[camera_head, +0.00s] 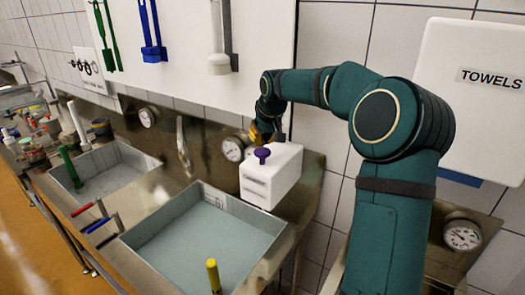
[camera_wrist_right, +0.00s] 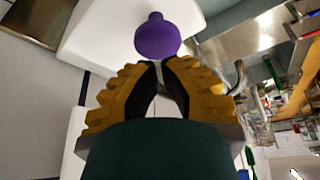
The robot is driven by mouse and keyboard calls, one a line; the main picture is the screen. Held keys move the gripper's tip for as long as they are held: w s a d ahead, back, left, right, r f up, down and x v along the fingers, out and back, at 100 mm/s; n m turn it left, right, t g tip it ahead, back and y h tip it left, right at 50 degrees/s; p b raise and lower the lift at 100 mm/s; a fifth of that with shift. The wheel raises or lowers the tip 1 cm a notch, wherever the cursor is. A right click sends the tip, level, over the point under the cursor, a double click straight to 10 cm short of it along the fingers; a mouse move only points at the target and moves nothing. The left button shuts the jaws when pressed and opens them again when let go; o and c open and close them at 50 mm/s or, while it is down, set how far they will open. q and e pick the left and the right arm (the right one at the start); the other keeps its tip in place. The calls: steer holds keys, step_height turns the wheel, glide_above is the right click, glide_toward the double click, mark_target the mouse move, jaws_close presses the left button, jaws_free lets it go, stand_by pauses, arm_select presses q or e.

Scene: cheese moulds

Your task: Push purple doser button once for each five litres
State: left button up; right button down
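The purple doser button (camera_head: 262,154) stands up from the white doser box (camera_head: 268,181) above the back right corner of the right sink. In the right wrist view the button (camera_wrist_right: 157,38) is just beyond my fingertips, with the white box (camera_wrist_right: 105,35) behind it. My right gripper (camera_head: 258,133) is behind and a little above the button in the head view. In the wrist view its yellow fingers (camera_wrist_right: 163,64) meet at the tips, with nothing between them. I cannot tell whether they touch the button. My left gripper is out of view.
The right sink (camera_head: 190,243) holds pale liquid and a yellow-handled tool (camera_head: 213,275). The left sink (camera_head: 112,175) holds a green tool (camera_head: 70,165). Red (camera_head: 83,209) and blue (camera_head: 98,224) handles lie between them. A towel box (camera_head: 470,110) hangs at right.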

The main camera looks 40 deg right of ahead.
mark_target(264, 152)
steer(key=shift+f, duration=0.1)
stand_by(0.3)
steer(key=shift+f+b, duration=1.85)
steer(key=shift+f, duration=0.75)
steer(key=shift+r+p, duration=2.95)
steer(key=shift+r, duration=0.65)
steer(key=shift+r, duration=0.1)
